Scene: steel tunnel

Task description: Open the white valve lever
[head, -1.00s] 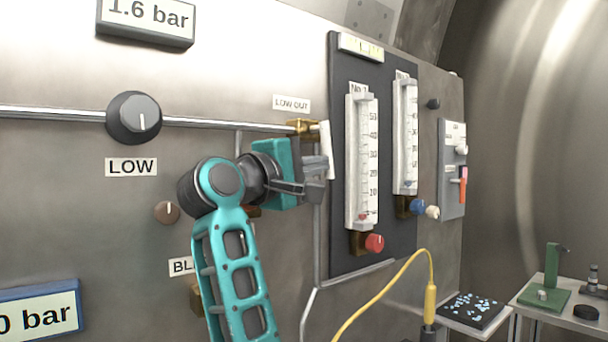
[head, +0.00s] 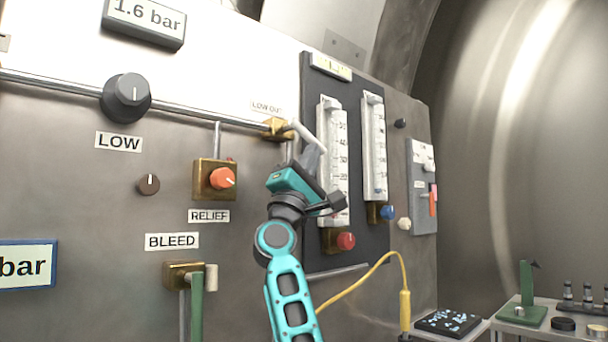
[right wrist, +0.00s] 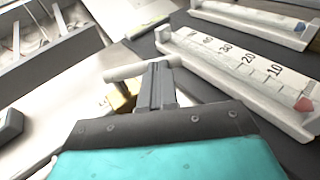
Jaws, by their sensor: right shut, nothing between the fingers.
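The white valve lever (head: 308,137) is on the brass valve (head: 277,128) under the LOW OUT label. It slants down to the right from the valve. My right gripper (head: 312,153) is shut and empty, its fingertips just below the lever's outer half. In the right wrist view the shut fingers (right wrist: 157,82) reach up to the white lever (right wrist: 136,71), with part of the brass valve (right wrist: 121,98) showing beside them. I cannot tell whether the fingers touch the lever. My left gripper is out of view.
Right of the gripper is a dark panel with two flowmeters (head: 334,165) and a red knob (head: 345,241). The orange RELIEF knob (head: 222,178) is to its left. The BLEED valve (head: 181,275) is lower left. A yellow cable (head: 360,277) loops below.

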